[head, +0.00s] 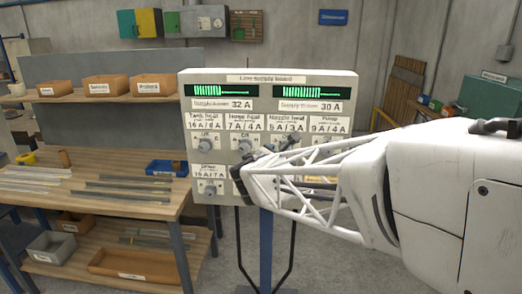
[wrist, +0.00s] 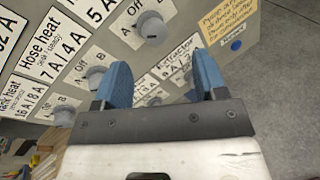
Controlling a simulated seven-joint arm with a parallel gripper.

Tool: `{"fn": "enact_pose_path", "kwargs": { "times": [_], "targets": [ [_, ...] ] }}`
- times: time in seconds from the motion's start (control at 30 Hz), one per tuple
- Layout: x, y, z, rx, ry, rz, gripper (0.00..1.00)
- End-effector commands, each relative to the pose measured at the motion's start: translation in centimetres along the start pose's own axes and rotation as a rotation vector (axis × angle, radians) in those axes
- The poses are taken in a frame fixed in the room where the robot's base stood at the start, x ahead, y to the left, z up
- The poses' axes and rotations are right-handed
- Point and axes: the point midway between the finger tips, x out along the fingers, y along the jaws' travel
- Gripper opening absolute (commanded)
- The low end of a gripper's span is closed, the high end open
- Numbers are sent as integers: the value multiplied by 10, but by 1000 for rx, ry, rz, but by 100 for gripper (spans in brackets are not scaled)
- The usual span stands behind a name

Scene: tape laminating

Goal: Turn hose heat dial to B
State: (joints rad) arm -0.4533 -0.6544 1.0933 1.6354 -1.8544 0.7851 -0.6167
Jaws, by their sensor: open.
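The hose heat dial (wrist: 97,76) is a grey round knob below its "Hose heat 7A / 4A" label (wrist: 48,45). It also shows in the head view (head: 244,147), close to the end of my arm. My gripper (wrist: 160,80) is open and empty, with two blue fingers spread in front of the panel. The left finger overlaps the right edge of the hose heat dial in the wrist view. The dial appears outside the gap between the fingers.
The grey supply panel (head: 268,78) carries several other dials, including tank heat (head: 205,143) and another knob (wrist: 150,28) to the upper right. My arm covers the panel's lower right. A workbench (head: 100,200) with bins stands left. Open floor lies right of the panel.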

Motion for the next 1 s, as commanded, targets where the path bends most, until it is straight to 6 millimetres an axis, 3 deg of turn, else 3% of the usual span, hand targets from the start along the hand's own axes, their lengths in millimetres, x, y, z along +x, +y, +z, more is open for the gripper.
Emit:
{"fn": "enact_pose_path", "kwargs": {
  "times": [0.1,0.2,0.4,1.0],
  "targets": [
    [1,39,-28,-154,-30,117,65],
    [0,65,-47,-267,-58,199,65],
    [-6,96,-72,-400,-98,299,65],
    [-3,102,-76,-426,-107,318,65]
  ]
}}
